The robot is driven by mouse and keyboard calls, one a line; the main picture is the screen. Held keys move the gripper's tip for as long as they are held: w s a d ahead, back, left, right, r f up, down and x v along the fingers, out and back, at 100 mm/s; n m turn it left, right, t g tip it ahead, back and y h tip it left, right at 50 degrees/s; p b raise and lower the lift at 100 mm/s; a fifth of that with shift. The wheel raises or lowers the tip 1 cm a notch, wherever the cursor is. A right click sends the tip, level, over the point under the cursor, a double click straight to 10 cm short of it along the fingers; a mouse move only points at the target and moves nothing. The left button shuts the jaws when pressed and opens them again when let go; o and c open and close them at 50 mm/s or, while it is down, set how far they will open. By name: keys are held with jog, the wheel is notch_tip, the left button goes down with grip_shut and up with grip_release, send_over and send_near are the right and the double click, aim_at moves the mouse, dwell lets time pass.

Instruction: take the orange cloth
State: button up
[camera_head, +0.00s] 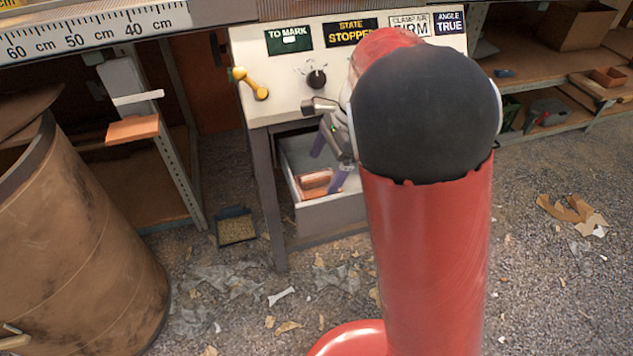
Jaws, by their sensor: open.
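An orange-brown folded piece, which looks like the orange cloth (314,183), lies in the open grey drawer (335,215) under the control panel. My gripper (327,164) reaches down into the drawer with its purple fingers apart. One finger is close to the right end of the cloth; I cannot tell whether it touches. Nothing shows between the fingers. My red arm with its black joint hides the right part of the drawer and part of the wrist.
The control panel (285,98) has a yellow lever (250,84) and a black knob (317,78) above the drawer. A large brown drum (80,240) stands at left. Another flat orange piece (132,130) is by the left shelf. Scraps litter the floor.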

aim_at(317, 175)
jog(key=shift+s+a+f, duration=0.15)
jog(key=shift+a+f, duration=0.4)
jog(key=shift+f, duration=0.15)
jog(key=shift+s+a+f, duration=0.15)
jog(key=shift+a+f, duration=0.35)
jog(key=shift+f, duration=0.2)
jog(key=c, duration=1.1)
